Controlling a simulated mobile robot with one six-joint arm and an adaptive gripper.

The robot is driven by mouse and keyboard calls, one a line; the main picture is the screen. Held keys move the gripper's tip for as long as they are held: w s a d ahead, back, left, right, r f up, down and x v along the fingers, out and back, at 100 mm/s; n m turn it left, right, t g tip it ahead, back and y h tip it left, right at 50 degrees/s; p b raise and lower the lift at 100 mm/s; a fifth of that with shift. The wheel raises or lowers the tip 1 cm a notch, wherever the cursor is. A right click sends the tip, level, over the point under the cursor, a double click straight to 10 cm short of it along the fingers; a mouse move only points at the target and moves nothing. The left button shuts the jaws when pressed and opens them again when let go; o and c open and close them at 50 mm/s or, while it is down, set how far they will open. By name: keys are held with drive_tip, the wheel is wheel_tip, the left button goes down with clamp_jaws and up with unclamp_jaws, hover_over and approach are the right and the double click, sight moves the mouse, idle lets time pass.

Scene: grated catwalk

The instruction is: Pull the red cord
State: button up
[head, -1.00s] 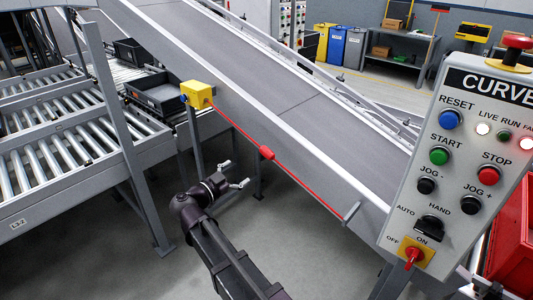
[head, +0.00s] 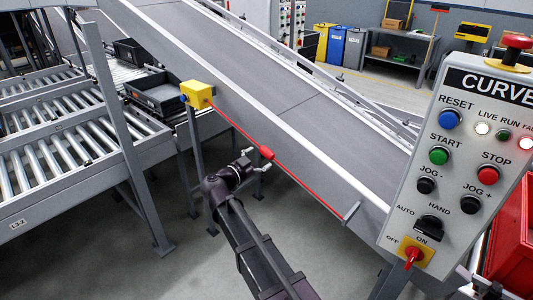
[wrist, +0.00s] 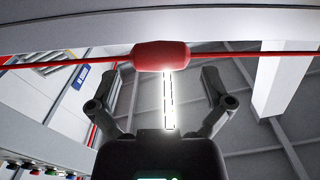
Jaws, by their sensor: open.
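The red cord (head: 237,128) runs from a yellow switch box (head: 195,94) down along the conveyor's side to a bracket at lower right. A thicker red grip (head: 266,153) sits on the cord near its middle. My gripper (head: 262,160) is at the red grip in the head view, partly hidden by my wrist. In the wrist view my gripper (wrist: 167,90) is open, its two fingers spread either side of the red grip (wrist: 161,56). The grip lies just beyond the fingertips. I see no contact with the cord (wrist: 260,54).
The sloping conveyor (head: 270,90) rises behind the cord. A control panel (head: 462,150) with buttons stands close at the right, beside a red bin (head: 510,235). Roller conveyors (head: 50,165) and a post are at the left. The floor below the cord looks clear.

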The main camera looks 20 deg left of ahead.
sight(264, 155)
drive_tip(key=shift+x, duration=1.95)
drive_tip(key=shift+c, duration=0.2)
drive_tip(key=c, duration=1)
